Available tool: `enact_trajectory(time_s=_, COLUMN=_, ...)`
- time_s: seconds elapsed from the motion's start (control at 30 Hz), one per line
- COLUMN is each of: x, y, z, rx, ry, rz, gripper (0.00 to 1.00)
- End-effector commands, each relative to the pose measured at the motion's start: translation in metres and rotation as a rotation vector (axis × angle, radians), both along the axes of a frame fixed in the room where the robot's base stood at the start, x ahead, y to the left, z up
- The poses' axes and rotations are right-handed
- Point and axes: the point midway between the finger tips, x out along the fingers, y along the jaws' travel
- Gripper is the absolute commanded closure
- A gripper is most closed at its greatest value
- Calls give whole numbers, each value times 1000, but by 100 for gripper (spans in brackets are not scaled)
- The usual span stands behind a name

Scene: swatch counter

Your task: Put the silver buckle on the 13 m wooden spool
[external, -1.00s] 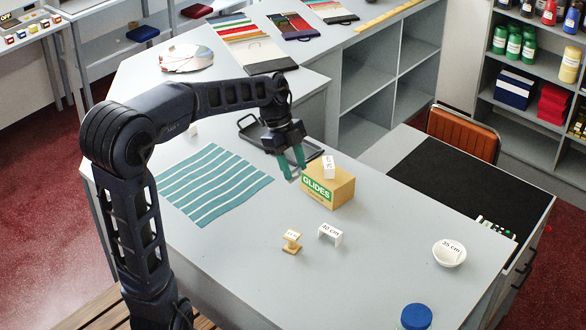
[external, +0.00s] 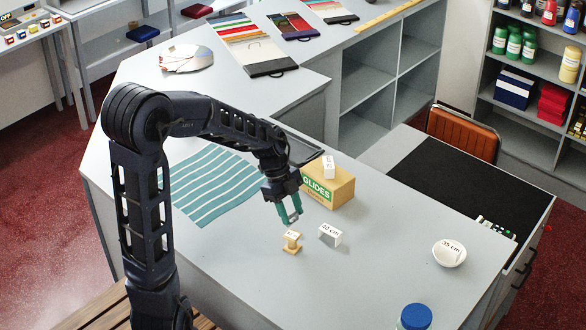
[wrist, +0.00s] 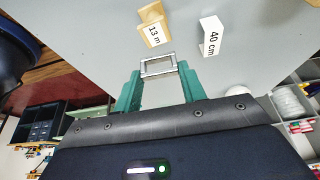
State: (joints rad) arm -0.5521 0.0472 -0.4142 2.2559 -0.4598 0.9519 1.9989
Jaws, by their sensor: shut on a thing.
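My gripper (external: 291,216) has green fingers and is shut on the silver buckle (wrist: 159,66), a small rectangular metal frame held between the fingertips in the wrist view. The 13 m wooden spool (external: 292,243) stands upright on the grey counter, just in front of and below my gripper in the external view. In the wrist view the spool (wrist: 152,30) shows beyond the buckle, its white label reading 13 m. The buckle is above the counter and apart from the spool. The buckle is small and hard to make out in the external view.
A white 40 cm block (external: 330,235) stands close right of the spool. A cardboard GLIDES box (external: 340,190) with a small white labelled block (external: 328,167) is behind. A 35 cm white bowl (external: 449,255) and a blue-capped jar (external: 415,317) are farther right. A striped teal cloth (external: 215,188) lies left.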

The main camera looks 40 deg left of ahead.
Motion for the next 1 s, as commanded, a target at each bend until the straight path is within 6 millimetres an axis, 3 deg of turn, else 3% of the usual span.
enact_trajectory(time_s=0.4, x=0, y=0, z=-42, rx=-1, ry=1, rz=0, gripper=80)
enact_trajectory(time_s=0.8, x=0, y=0, z=-47, rx=0, ry=0, rz=-1, gripper=80)
enact_trajectory(time_s=0.83, x=0, y=0, z=-46, rx=0, ry=-1, rz=-1, gripper=55)
enact_trajectory(time_s=0.93, x=0, y=0, z=-46, rx=0, ry=-1, rz=-1, gripper=38)
enact_trajectory(time_s=1.0, x=0, y=0, z=-46, rx=0, ry=-1, rz=-1, gripper=38)
